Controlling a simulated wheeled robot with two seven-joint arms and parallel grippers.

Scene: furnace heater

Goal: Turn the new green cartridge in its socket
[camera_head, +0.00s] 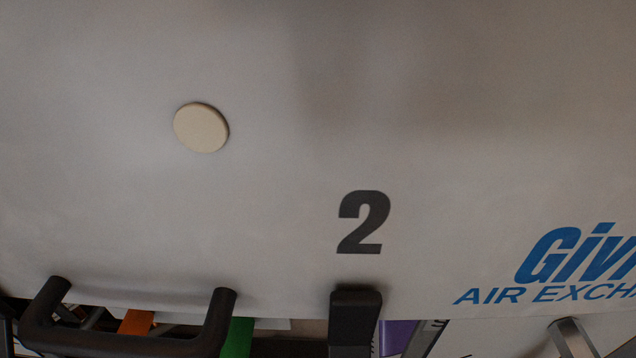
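A green strip (237,338) shows at the bottom edge of the head view, just behind the right end of a black handle. It is mostly cut off, and I cannot tell whether it is the green cartridge. No socket can be made out. Neither of my grippers can be recognised in this view.
A large grey panel fills most of the view, with a beige disc (201,128), a black number 2 (363,222) and blue lettering (578,262). Along its lower edge are the black handle (125,342), a dark upright block (355,318), and orange (136,322) and purple (398,337) pieces.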

